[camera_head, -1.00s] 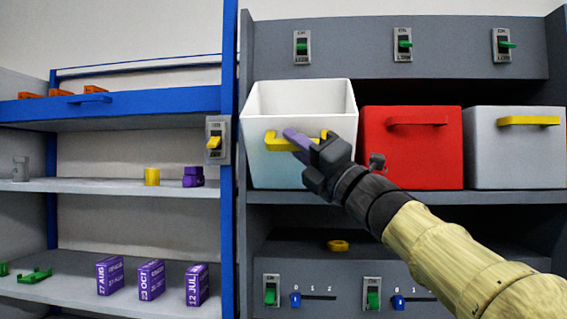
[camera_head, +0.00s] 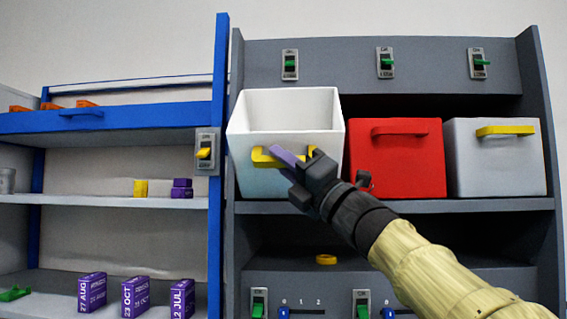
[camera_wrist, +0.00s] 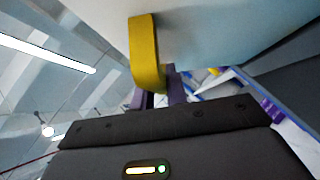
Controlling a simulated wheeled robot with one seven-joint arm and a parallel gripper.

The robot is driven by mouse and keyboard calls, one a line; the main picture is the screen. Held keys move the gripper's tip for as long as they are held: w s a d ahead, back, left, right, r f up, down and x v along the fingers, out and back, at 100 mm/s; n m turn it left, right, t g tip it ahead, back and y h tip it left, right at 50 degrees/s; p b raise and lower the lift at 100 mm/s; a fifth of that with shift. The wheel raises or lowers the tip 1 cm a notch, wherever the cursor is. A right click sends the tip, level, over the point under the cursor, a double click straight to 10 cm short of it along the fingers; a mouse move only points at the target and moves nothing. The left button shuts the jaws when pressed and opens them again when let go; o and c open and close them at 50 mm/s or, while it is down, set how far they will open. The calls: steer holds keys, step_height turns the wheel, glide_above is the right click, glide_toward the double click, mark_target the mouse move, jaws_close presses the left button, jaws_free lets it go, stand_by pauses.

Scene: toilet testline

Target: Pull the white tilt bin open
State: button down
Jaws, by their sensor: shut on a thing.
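The white tilt bin (camera_head: 240,178) is at the left of the upper shelf in the head view. It leans forward out of the shelf, and its open top and inside show. Its yellow handle (camera_head: 264,158) is on the front face. My gripper (camera_head: 290,156), with purple fingers, is shut on this handle. In the wrist view, the yellow handle (camera_wrist: 146,52) runs down from the white bin face (camera_wrist: 205,35) to between the purple fingers (camera_wrist: 158,98). The fingertips are partly hidden by the handle.
A red bin (camera_head: 395,165) with a red handle and a grey bin (camera_head: 497,165) with a yellow handle stand right of the white bin. A blue-framed shelf unit (camera_head: 100,122) is at the left. A switch panel (camera_head: 336,68) is above.

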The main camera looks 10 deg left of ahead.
steer(key=c, duration=1.4)
jaws_free()
steer(key=b+v, duration=0.6)
steer(key=v, duration=1.1)
steer(key=shift+d+f, duration=0.15)
steer(key=shift+f, duration=0.05)
steer(key=shift+w, duration=0.1)
